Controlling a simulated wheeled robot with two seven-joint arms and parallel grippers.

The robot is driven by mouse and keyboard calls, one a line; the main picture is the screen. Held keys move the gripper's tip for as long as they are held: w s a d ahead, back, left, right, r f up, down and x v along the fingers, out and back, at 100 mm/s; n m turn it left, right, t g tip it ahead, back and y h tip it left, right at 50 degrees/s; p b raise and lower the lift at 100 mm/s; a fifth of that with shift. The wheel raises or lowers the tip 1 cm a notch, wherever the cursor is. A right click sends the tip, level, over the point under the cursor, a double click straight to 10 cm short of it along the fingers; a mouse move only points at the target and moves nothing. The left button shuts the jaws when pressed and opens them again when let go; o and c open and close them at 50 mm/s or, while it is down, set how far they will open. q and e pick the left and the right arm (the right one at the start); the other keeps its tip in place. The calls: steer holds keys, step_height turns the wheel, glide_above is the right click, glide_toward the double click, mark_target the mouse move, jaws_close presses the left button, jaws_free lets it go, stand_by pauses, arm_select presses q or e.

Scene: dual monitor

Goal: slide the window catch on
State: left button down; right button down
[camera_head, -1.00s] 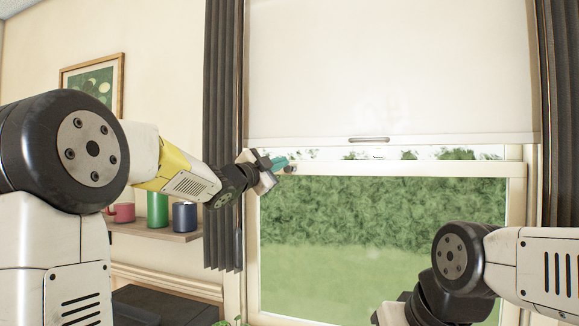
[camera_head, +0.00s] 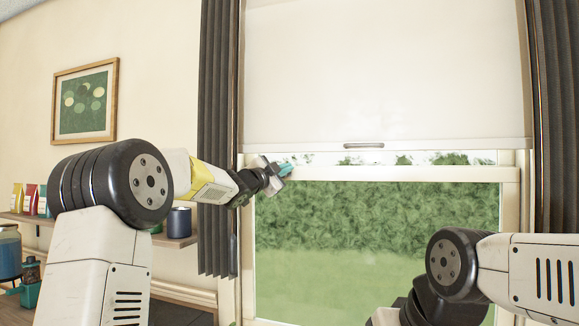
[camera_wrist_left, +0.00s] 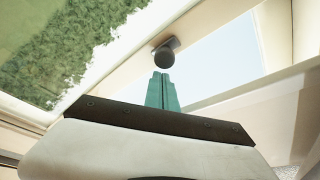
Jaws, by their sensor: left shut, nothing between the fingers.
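The window catch (camera_wrist_left: 165,56), a dark rounded knob on a dark mount, shows in the left wrist view on the pale window frame. In the head view I cannot make it out clearly; my gripper is close to that spot. My left gripper (camera_head: 287,169) has teal fingers pressed together with nothing between them. It is at the upper left of the window, near the horizontal rail (camera_head: 400,174). In the wrist view the fingertips (camera_wrist_left: 160,76) point at the knob, just below it in the picture; I cannot tell whether they touch. My right gripper's fingers are out of view.
A white blind (camera_head: 390,70) with a handle (camera_head: 363,145) hangs just above the rail. A dark curtain (camera_head: 215,130) hangs left of the window, close to my left forearm. A shelf (camera_head: 180,240) with mugs and packets is on the left wall.

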arm_select(q)
steer(key=shift+w+a+f, duration=0.1)
steer(key=shift+a+f, duration=0.1)
steer(key=shift+a, duration=0.05)
steer(key=shift+w+a, duration=0.3)
steer(key=shift+a, duration=0.6)
steer(key=shift+w+a, duration=0.25)
steer(key=shift+a, duration=0.6)
steer(key=shift+f, duration=0.1)
steer(key=s+d+r, duration=0.1)
steer(key=d+r, duration=0.2)
steer(key=d, duration=0.1)
steer(key=v, duration=1)
steer(key=shift+a, duration=0.35)
